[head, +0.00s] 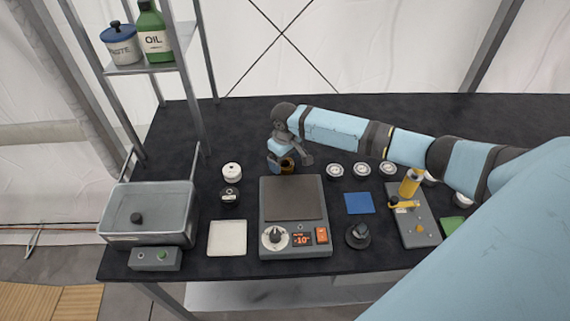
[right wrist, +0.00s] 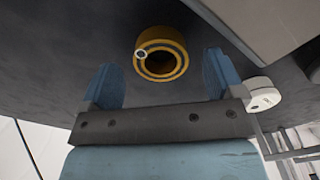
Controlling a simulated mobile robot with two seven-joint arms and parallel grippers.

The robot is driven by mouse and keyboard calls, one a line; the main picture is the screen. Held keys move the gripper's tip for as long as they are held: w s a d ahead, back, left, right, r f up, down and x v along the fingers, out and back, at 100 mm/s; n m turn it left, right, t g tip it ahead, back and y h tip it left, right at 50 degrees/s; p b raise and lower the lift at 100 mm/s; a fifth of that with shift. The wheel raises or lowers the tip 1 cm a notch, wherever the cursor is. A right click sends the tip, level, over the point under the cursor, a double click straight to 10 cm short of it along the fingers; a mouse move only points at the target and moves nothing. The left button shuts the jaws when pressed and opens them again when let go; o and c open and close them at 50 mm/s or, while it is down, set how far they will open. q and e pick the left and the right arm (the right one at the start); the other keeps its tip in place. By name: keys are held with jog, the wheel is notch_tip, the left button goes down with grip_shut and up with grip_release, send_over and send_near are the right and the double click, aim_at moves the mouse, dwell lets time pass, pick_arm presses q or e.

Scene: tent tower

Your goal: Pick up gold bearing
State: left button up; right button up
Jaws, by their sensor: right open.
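The gold bearing (head: 287,165) is on the black table just behind the hot plate in the head view, partly covered by my right gripper (head: 288,164). In the right wrist view it is a gold ring (right wrist: 162,54) with a dark hole and a small pale ring mark on its face. My right gripper (right wrist: 165,82) is open, with one blue finger toward each side of the bearing. The bearing appears just beyond the fingertips, and nothing is held. My left gripper is not in view.
The hot plate (head: 294,199) with a display stands in front of the bearing. A white round part (head: 232,171) and a dark one (head: 230,196) are to the left. Several white round parts (head: 361,170) are to the right. A metal basin (head: 148,213) stands at far left.

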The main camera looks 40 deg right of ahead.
jog(key=shift+w+a+f, duration=0.1)
jog(key=shift+f, duration=0.75)
jog(key=c, duration=1.1)
jog(key=shift+r, duration=0.1)
